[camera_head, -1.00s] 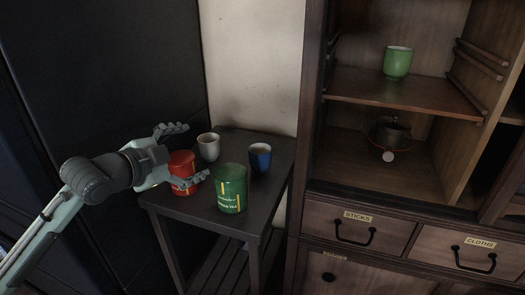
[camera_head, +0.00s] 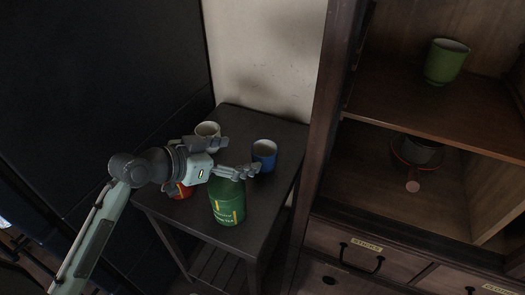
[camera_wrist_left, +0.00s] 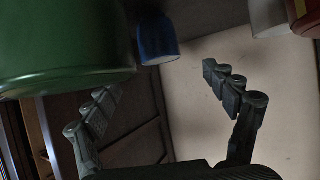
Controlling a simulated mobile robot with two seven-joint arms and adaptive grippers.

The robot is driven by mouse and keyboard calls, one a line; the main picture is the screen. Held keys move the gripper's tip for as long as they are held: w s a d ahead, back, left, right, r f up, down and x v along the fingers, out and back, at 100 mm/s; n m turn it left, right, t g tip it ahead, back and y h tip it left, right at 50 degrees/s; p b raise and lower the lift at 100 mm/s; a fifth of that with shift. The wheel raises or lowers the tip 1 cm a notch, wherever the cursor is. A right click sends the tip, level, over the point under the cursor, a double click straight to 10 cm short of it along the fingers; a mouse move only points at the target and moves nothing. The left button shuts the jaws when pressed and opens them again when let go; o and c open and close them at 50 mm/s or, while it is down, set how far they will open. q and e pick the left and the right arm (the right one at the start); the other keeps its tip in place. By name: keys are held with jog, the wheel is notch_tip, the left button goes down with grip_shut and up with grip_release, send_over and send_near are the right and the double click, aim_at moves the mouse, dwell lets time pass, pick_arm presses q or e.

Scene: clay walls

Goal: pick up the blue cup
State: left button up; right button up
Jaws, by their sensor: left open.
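The blue cup (camera_head: 265,154) stands upright on the small dark side table (camera_head: 262,210), near its back right. It also shows in the left wrist view (camera_wrist_left: 157,42), at the top, beyond the fingertips and partly beside the green tin. My left gripper (camera_head: 240,156) is open and empty, its fingers pointing right toward the cup. In the head view, its lower fingertips overlap or come very near the cup's left edge; I cannot tell if they touch. In the left wrist view the cup is not between the fingers. My right gripper is not in view.
A green tin (camera_head: 228,205) stands just in front of the left gripper. A red tin (camera_head: 183,190) is mostly hidden under the wrist. A white cup (camera_head: 208,129) stands behind the gripper. A wooden cabinet (camera_head: 420,115) with a green cup (camera_head: 446,62) rises at right.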

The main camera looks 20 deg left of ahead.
pick_arm(q)
send_near(273, 148)
jog(key=x, duration=0.4)
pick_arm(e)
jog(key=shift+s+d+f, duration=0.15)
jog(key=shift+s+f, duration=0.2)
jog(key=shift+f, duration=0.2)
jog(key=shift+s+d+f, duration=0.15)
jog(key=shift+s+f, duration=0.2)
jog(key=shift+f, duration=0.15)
pick_arm(q)
jog(key=shift+c, duration=0.5)
jog(key=c, duration=1.3)
